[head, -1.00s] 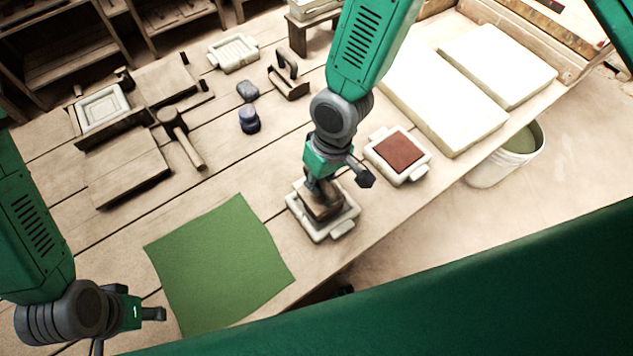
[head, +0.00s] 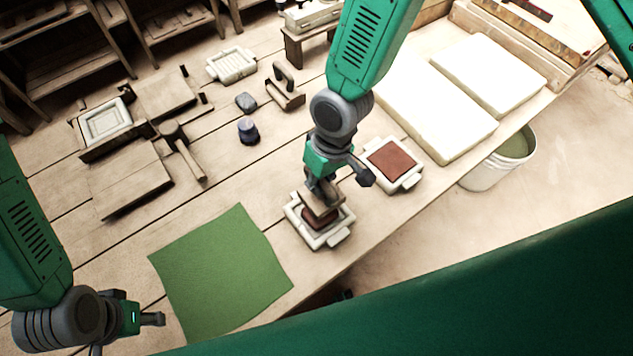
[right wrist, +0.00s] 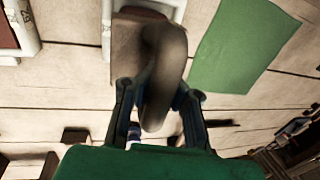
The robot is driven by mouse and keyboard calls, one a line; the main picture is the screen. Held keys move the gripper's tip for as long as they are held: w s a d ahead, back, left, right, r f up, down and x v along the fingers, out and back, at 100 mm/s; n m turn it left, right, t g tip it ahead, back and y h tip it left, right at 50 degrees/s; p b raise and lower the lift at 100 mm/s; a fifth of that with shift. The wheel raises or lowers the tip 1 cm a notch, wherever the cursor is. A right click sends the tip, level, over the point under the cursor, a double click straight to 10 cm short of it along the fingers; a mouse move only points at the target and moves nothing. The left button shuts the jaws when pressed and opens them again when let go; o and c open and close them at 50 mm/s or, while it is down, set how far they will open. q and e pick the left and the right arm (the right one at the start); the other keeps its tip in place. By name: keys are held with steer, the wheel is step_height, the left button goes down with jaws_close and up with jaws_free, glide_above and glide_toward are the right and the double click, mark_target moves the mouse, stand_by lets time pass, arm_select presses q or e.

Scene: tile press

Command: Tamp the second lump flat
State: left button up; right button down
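My right gripper (head: 322,182) is shut on the dark handle of a wooden tamper (head: 327,204); the handle (right wrist: 163,75) shows between the fingers in the right wrist view. The tamper's block is just above a red-brown clay lump (head: 316,220) in a pale mould (head: 334,237). The block hides part of the lump, and I cannot tell whether they touch. A second pale mould (head: 408,182) to the upper right holds a flat red clay slab (head: 393,161). My left gripper (head: 150,319) is at the lower left, away from the moulds; its finger opening is unclear.
A green cloth (head: 220,270) lies left of the mould. A mallet (head: 188,158), a blue jar (head: 248,131), a grey lump (head: 246,102) and a handled wooden tool (head: 285,93) are farther back. White slabs (head: 435,110) and a bucket (head: 495,168) are at right.

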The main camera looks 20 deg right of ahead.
mark_target(318, 200)
arm_select(q)
step_height(318, 200, down, 5)
steer(key=b, duration=0.5)
steer(key=shift+d+f, duration=0.1)
steer(key=shift+f, duration=0.05)
arm_select(e)
step_height(318, 200, down, 8)
steer(key=shift+r, duration=0.1)
arm_select(q)
steer(key=shift+r+p, duration=0.4)
steer(key=shift+r, duration=0.1)
arm_select(e)
steer(key=shift+r, duration=0.55)
step_height(318, 200, up, 6)
steer(key=p, duration=0.5)
steer(key=shift+r, duration=0.1)
arm_select(q)
step_height(318, 200, up, 5)
steer(key=shift+r, duration=0.1)
arm_select(e)
steer(key=shift+f, duration=0.2)
steer(key=shift+s+a+r, duration=0.15)
steer(key=shift+a, duration=0.3)
arm_select(q)
steer(key=shift+r, duration=0.15)
arm_select(e)
steer(key=shift+a, duration=0.1)
